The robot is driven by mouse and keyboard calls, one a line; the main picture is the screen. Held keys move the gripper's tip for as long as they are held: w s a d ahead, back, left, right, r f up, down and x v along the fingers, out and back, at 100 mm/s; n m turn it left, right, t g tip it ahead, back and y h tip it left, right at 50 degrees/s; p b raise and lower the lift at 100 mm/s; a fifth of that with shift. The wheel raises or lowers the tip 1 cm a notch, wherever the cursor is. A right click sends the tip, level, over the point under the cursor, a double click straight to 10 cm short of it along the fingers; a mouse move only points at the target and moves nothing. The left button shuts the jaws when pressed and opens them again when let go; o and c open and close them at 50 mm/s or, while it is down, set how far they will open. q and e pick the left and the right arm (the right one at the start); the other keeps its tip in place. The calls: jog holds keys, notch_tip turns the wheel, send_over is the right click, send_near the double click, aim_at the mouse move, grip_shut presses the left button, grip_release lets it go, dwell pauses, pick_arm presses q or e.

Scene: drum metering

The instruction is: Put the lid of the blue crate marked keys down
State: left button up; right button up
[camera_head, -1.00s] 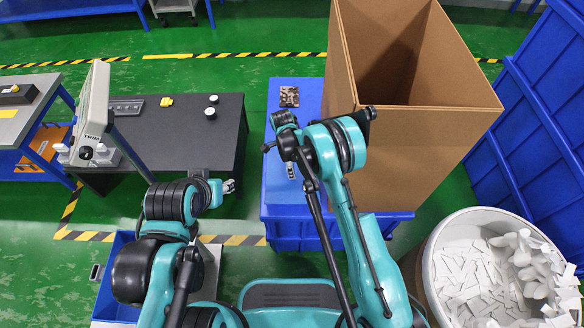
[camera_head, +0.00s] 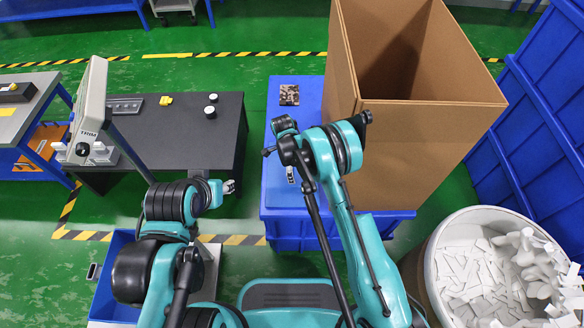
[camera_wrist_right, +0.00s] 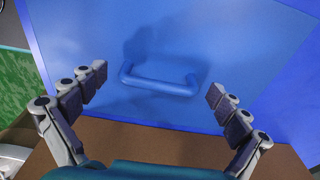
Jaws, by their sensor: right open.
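The blue crate (camera_head: 300,232) stands in front of me in the head view, with a flat blue lid surface on top. A camouflage-patterned square (camera_head: 289,95) lies on its far part. No crate marking is readable. In the right wrist view the blue lid (camera_wrist_right: 180,40) carries a blue bar handle (camera_wrist_right: 158,85). My right gripper (camera_wrist_right: 158,90) is open, one finger on each side of the handle, apart from it. In the head view my right arm partly hides the crate top. My left gripper (camera_head: 229,187) hangs beside the dark table; its jaw opening is unclear.
A tall open cardboard box (camera_head: 410,150) stands right of the crate. A round bin (camera_head: 437,250) of white pieces is at the lower right. A dark table (camera_head: 190,130) with a monitor (camera_head: 88,110) stands left. Green floor shows between table and crate.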

jog(key=shift+r, duration=0.2)
notch_tip(320, 180, up, 12)
jog(key=a+p, duration=0.1)
jog(key=p, duration=0.3)
jog(key=shift+a, duration=0.25)
jog(key=shift+f, duration=0.1)
